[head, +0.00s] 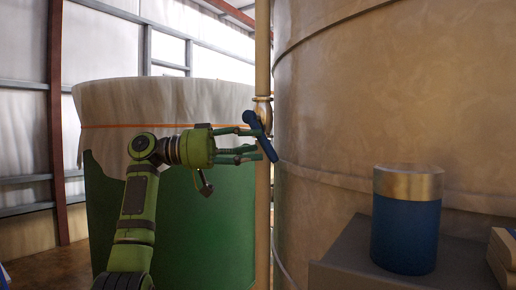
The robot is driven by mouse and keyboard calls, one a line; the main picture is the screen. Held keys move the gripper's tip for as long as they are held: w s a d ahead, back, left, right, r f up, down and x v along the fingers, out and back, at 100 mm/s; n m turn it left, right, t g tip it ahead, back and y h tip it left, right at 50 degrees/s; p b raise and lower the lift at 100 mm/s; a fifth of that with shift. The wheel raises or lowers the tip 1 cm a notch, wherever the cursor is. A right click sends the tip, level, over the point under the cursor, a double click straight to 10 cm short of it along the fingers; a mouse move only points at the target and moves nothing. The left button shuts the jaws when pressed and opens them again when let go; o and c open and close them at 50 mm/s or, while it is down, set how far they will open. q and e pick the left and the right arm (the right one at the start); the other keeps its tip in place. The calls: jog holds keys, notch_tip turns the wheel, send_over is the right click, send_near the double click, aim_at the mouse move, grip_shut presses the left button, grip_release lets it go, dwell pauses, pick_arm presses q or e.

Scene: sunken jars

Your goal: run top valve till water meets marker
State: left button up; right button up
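A blue valve handle (265,141) sits on a thin vertical pipe (263,50), tilted with its upper end to the left. My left gripper (261,145) is at the handle, fingers spread one above the other. Its fingertips overlap the handle in the picture; I cannot tell whether they touch it. My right gripper is not in view. An orange line (110,127) runs around the pale upper part of a green tank (220,215) behind my arm; I cannot tell whether it is the marker. No water surface is clearly visible.
A huge tan tank (400,80) fills the right side, close to the pipe. A blue jar with a gold lid (406,225) stands on a dark grey box (345,255) at the lower right. A pale block (503,250) is at the right edge.

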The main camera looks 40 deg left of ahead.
pick_arm(q)
jog(key=v, duration=1)
jog(key=shift+s, duration=0.15)
jog(key=shift+a+f, duration=0.1)
